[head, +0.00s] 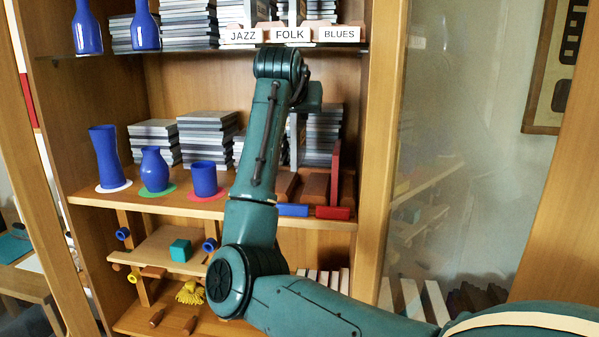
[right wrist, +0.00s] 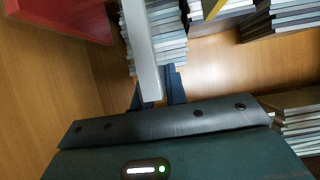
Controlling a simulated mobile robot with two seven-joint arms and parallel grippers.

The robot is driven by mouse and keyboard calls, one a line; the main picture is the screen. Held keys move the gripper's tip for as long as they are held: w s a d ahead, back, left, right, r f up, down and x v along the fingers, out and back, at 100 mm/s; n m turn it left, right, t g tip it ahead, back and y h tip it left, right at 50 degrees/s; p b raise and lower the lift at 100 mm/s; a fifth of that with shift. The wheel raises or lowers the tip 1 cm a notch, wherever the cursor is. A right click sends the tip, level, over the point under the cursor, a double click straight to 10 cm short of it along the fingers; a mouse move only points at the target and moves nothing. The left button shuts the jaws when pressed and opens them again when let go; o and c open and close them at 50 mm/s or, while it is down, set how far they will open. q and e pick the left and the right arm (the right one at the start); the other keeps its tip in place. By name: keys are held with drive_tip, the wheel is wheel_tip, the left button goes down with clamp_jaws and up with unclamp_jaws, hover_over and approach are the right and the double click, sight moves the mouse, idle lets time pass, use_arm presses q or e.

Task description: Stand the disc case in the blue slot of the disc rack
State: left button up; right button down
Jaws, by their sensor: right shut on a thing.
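The disc rack (head: 313,188) is a wooden stand on the middle shelf, partly hidden behind my right arm. Its front carries a blue block (head: 293,210) and a red block (head: 332,212). A red upright panel or case (head: 336,165) stands above the red block. My right gripper (right wrist: 155,90) is shut on a thin pale grey case (right wrist: 143,45), seen edge-on in the right wrist view. In the head view the right wrist is above the rack, and the fingertips are hard to make out. The blue slot itself is mostly hidden. My left gripper is not in view.
Stacks of grey cases (head: 207,138) stand behind, and blue vases (head: 155,170) stand on coloured discs to the left. The upper shelf with JAZZ, FOLK and BLUES labels (head: 290,35) is close above my wrist. A glass door (head: 440,150) stands at right.

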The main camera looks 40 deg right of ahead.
sight(298, 148)
wheel_tip(298, 148, down, 8)
drive_tip(key=shift+r, duration=0.1)
idle(0.4)
drive_tip(key=c, duration=1.4)
unclamp_jaws()
drive_tip(key=b+v, duration=0.1)
drive_tip(key=v, duration=1.1)
drive_tip(key=shift+a, duration=0.1)
